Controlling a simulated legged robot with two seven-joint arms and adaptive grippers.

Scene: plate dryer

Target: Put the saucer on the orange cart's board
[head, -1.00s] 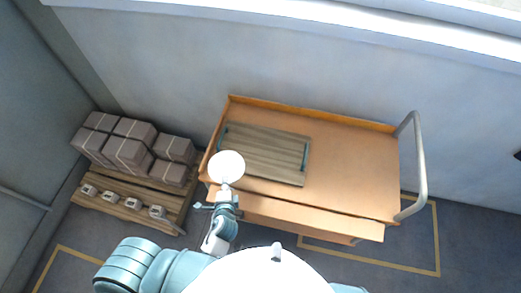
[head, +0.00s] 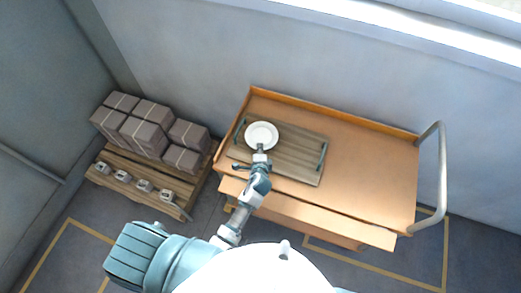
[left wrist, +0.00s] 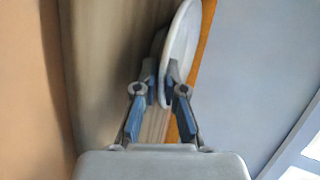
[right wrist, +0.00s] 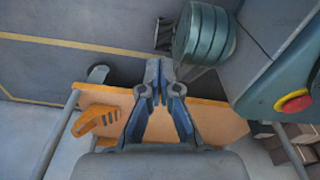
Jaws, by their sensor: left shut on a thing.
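The white saucer (head: 262,132) is over the left part of the grey-brown wooden board (head: 299,163) on the orange cart (head: 372,180). My left gripper (head: 261,151) is shut on the saucer's near rim. In the left wrist view the saucer (left wrist: 184,45) shows edge-on between the left fingertips (left wrist: 162,84), with the board (left wrist: 95,70) beside it. I cannot tell whether the saucer touches the board. My right gripper (right wrist: 160,78) has its fingertips together with nothing visible between them; it is not seen in the head view.
The board has a dark handle at each end. The cart's right half is bare, and a grey push bar (head: 441,180) rises at its right end. Left of the cart, a wooden pallet (head: 150,190) holds several strapped boxes (head: 142,137). A wall stands behind the cart.

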